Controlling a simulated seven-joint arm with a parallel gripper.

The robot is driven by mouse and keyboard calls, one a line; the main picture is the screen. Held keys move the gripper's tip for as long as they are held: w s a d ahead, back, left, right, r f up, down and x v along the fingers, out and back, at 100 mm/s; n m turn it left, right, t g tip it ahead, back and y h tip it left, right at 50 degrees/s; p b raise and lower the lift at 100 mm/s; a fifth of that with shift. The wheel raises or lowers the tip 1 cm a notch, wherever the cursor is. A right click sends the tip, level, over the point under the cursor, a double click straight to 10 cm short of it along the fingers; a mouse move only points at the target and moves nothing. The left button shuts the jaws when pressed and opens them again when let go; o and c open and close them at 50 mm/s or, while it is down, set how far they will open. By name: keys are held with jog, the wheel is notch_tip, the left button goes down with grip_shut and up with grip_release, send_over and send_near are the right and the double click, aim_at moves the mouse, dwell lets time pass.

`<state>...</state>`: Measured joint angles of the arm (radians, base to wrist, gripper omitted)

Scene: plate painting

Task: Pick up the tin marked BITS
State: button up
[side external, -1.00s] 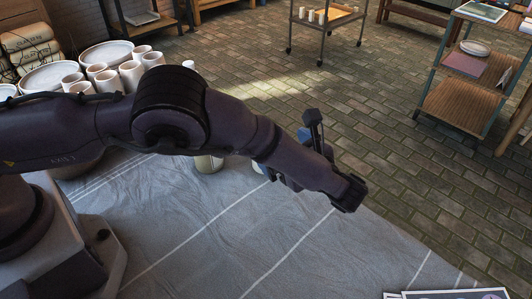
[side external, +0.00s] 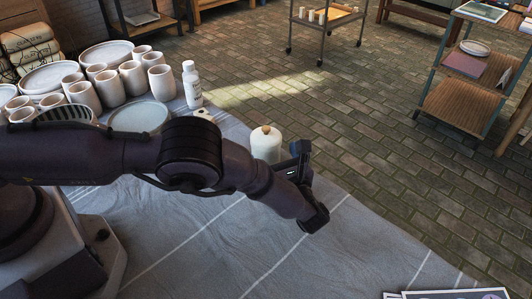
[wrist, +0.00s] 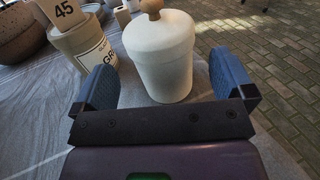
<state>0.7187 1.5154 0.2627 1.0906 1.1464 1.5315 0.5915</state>
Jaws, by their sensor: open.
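A cream lidded tin (side external: 266,147) with a wooden knob stands upright on the cloth at the table's far edge. In the wrist view the tin (wrist: 164,62) stands ahead, between the lines of my two blue finger pads. No BITS lettering shows on the side I see. My gripper (wrist: 165,58) is open and empty, with a finger to either side of the tin; whether they touch it I cannot tell. In the side view my gripper (side external: 300,165) is at the tin's right, its fingers mostly hidden.
A beige pot with a label starting "GR" (wrist: 88,45) and a "45" tag stands close left of the tin. White cups (side external: 132,78), a white bottle (side external: 192,85) and a pale plate (side external: 138,117) stand at the back left. The cloth's front (side external: 230,250) is clear.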

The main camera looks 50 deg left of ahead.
jog(key=x, duration=0.5)
jog(key=shift+d, duration=0.1)
jog(key=shift+c, duration=0.5)
jog(key=c, duration=0.9)
